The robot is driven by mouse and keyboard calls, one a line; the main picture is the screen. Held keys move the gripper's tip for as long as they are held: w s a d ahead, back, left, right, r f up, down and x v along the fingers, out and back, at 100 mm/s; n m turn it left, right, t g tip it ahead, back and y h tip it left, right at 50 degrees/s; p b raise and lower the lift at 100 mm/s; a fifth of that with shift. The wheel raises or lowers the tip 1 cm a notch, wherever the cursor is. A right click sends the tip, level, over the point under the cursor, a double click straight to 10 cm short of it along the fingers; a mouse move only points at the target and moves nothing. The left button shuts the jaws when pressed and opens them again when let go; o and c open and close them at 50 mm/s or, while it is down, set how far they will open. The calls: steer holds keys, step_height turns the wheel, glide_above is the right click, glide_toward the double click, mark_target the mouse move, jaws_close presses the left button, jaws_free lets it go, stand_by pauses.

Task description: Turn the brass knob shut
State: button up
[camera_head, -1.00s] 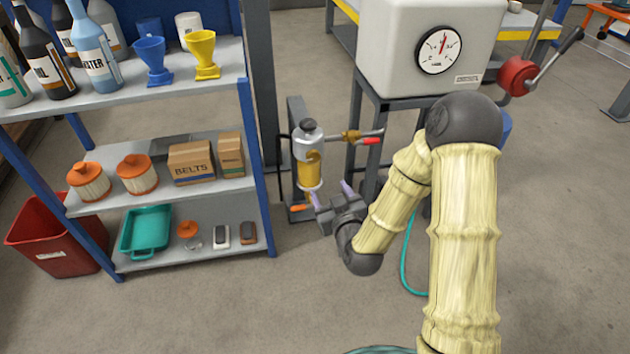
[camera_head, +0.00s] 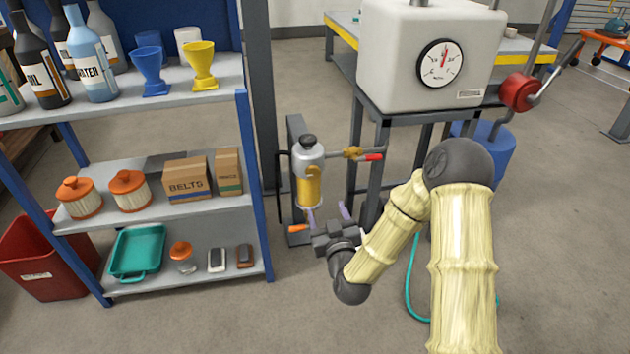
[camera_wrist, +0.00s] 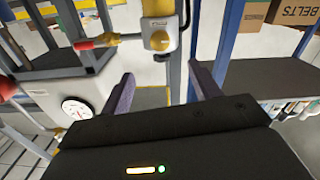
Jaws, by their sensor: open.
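The grey-topped unit (camera_head: 308,157) with a yellow bowl (camera_head: 310,188) stands on a post between the shelf and the tank stand. In the wrist view, where the scene appears upside down, the round brass knob (camera_wrist: 160,41) shows on the unit's grey body. In the head view the knob is small and hard to make out. My gripper (camera_head: 328,211) is open and empty, below and slightly right of the bowl. In the wrist view my gripper (camera_wrist: 160,76) has its fingers on either side of the knob's line, with the knob beyond their tips, apart from them.
A brass valve with a red handle (camera_head: 370,157) juts right from the unit. An orange-tipped lever (camera_head: 298,228) is low at the post. The blue-framed shelf (camera_head: 258,190) stands close left, the tank stand (camera_head: 380,150) close right. Open floor lies in front.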

mark_target(314, 176)
steer(key=b+x, duration=0.4)
steer(key=x, duration=1)
steer(key=shift+w, duration=0.2)
steer(key=c, duration=1)
